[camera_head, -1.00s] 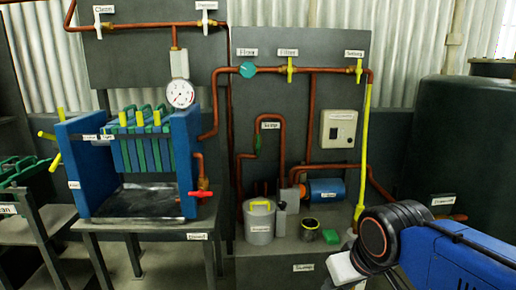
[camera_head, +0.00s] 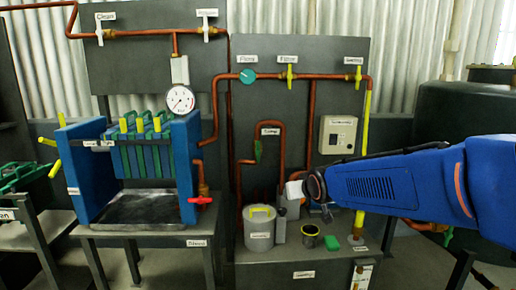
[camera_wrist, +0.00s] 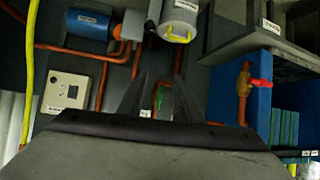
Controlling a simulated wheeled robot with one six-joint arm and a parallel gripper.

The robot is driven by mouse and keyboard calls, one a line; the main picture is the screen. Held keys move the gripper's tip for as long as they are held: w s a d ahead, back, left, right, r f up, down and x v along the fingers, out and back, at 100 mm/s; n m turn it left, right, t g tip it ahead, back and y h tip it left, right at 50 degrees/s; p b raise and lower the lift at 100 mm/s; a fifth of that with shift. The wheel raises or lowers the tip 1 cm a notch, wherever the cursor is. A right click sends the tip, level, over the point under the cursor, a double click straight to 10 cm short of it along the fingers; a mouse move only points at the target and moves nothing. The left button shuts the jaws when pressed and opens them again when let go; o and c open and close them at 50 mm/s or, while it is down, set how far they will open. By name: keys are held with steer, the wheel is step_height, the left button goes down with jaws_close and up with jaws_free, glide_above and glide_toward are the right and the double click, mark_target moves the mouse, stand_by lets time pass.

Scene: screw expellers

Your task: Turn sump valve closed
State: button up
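A small green valve handle (camera_head: 257,150) stands upright on the copper pipe loop of the back panel, just below and left of a white label (camera_head: 270,131) too blurred to read for sure. I take it as the sump valve. In the wrist view, which is upside down, the green handle (camera_wrist: 160,98) shows between my fingers, beyond them. My gripper (camera_wrist: 160,76) is open and empty, with its two dark fingers apart.
A grey lidded pot (camera_head: 259,232), a dark cup (camera_head: 310,236) and a green block (camera_head: 331,242) stand on the ledge below. A control box (camera_head: 337,135) is on the panel at right. A blue filter press (camera_head: 185,150) with a red valve (camera_head: 200,200) stands at left.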

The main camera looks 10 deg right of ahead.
mark_target(258, 146)
steer(key=w+r+t, duration=0.1)
steer(key=w+t, duration=0.1)
steer(key=w, duration=1.1)
steer(key=w+a+r+t+y, duration=0.1)
steer(key=w+t, duration=0.1)
steer(key=w, duration=1.2)
steer(key=w+a+r+t, duration=0.1)
steer(key=w+t, duration=0.1)
steer(key=w, duration=1.1)
steer(key=shift+w+a+n+y, duration=0.1)
steer(key=shift+w+n+y, duration=0.2)
steer(key=shift+w+n, duration=0.1)
steer(key=shift+c, duration=0.6)
steer(key=shift+f, duration=0.1)
jaws_close()
